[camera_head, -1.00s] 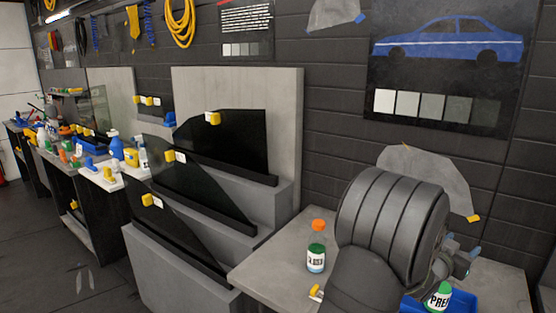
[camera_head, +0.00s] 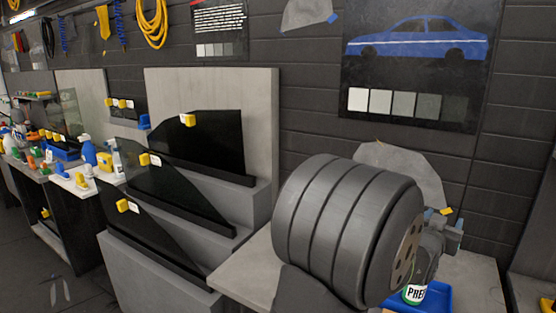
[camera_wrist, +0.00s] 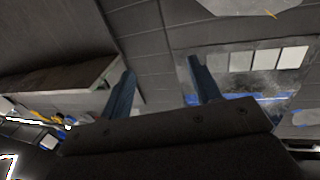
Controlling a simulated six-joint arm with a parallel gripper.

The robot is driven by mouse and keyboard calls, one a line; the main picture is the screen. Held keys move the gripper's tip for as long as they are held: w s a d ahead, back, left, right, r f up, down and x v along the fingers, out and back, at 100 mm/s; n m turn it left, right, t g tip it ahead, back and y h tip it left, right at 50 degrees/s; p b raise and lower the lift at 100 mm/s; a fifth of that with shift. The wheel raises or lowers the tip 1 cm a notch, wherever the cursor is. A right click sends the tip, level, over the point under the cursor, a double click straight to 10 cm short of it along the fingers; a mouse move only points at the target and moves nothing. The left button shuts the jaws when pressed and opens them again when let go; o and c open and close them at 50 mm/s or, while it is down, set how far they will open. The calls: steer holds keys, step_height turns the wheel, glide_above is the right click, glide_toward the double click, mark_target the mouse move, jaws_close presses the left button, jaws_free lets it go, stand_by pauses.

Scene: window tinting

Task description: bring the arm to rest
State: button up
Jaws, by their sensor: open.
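My gripper shows in the wrist view (camera_wrist: 158,82), with two blue fingers spread apart and nothing between them. In the head view my large dark wrist fills the lower right, and part of my gripper (camera_head: 446,226) shows behind it at the right. My wrist is above the right-hand grey workbench (camera_head: 255,268). A bottle labelled PREP (camera_head: 415,292) stands at a blue tray (camera_head: 437,296), partly hidden by my wrist.
Dark tinted window panes (camera_head: 215,143) with yellow clips stand on grey steps to the left. A farther bench (camera_head: 95,186) holds several bottles. A car poster (camera_head: 417,62) hangs on the dark wall behind my wrist. Floor is open at lower left.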

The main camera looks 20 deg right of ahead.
steer(key=w+a+r+n+t+y, duration=0.3)
steer(key=w+a, duration=0.6)
steer(key=w, duration=0.3)
steer(key=w+a+r+n+t+y, duration=0.3)
steer(key=w+a+r+t+y, duration=0.1)
steer(key=w+a, duration=0.75)
steer(key=w+a+f+n+y, duration=0.1)
steer(key=w+a+y, duration=0.1)
steer(key=w+a, duration=0.4)
steer(key=w+a+f+n+t+y, duration=0.1)
steer(key=w+a, duration=0.4)
steer(key=a, duration=0.7)
steer(key=shift+w+a+n+y, duration=0.25)
steer(key=shift+w+n+y, duration=0.1)
steer(key=shift+n+y, duration=0.55)
steer(key=shift+o, duration=0.2)
